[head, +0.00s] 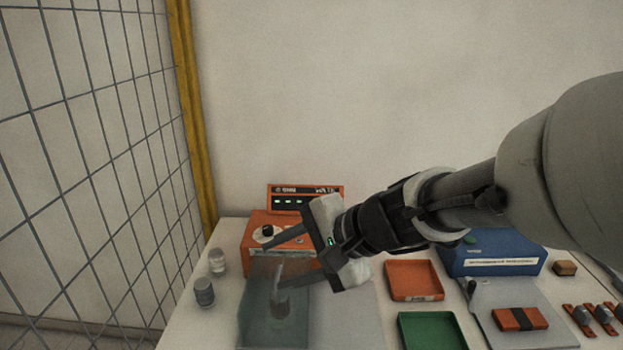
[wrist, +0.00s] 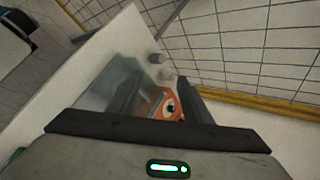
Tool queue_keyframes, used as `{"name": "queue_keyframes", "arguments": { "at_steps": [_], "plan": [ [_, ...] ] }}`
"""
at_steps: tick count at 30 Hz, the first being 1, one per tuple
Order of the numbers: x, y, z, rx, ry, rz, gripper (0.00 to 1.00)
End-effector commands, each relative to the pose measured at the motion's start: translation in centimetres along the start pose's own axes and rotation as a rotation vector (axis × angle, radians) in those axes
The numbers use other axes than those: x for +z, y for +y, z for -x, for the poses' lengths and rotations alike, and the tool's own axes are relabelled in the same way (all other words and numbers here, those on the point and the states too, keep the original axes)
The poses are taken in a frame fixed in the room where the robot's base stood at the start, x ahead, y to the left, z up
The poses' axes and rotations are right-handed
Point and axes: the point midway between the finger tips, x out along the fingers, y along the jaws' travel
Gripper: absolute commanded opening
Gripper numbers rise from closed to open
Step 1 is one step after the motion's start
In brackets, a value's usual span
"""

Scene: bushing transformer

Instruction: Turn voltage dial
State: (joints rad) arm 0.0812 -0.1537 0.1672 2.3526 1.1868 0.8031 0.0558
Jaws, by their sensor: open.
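The voltage dial (head: 267,231) is a small black knob with a pale rim on the front of an orange power unit (head: 250,229). In the wrist view the dial (wrist: 170,107) shows between my two fingers, nearer the right one. My gripper (head: 268,269) is open and empty, reaching in from the right. In the head view its upper finger crosses the unit's front just below and right of the dial; the lower finger is over the clear box. The gap between fingers and dial is hard to judge. The gripper hides the unit's right side.
A clear teal box (head: 256,325) stands in front of the unit. Two grey cylinders (head: 204,292) stand at left near the mesh fence (head: 100,150). An orange tray (head: 413,266), a green tray (head: 466,330) and a blue box (head: 490,243) lie to the right.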

Motion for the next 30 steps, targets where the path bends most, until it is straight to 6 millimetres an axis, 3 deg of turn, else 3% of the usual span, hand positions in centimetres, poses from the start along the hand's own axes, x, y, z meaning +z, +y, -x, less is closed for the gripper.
{"name": "queue_keyframes", "arguments": {
  "at_steps": [1,6,12,15,23,30],
  "plan": [
    [-1.1,-1.3,-2.0,-0.060,-0.029,-0.147,0.45],
    [-6.9,-5.1,-7.2,-0.284,-0.069,-0.675,0.45],
    [-14.8,-4.4,-11.8,-0.467,-0.043,-1.211,0.45],
    [-17.2,-3.4,-13.1,-0.518,-0.024,-1.371,0.45],
    [-19.1,-2.9,-14.8,-0.552,-0.008,-1.477,0.45],
    [-20.5,-4.6,-18.9,-0.549,-0.010,-1.475,0.45]
  ]
}}
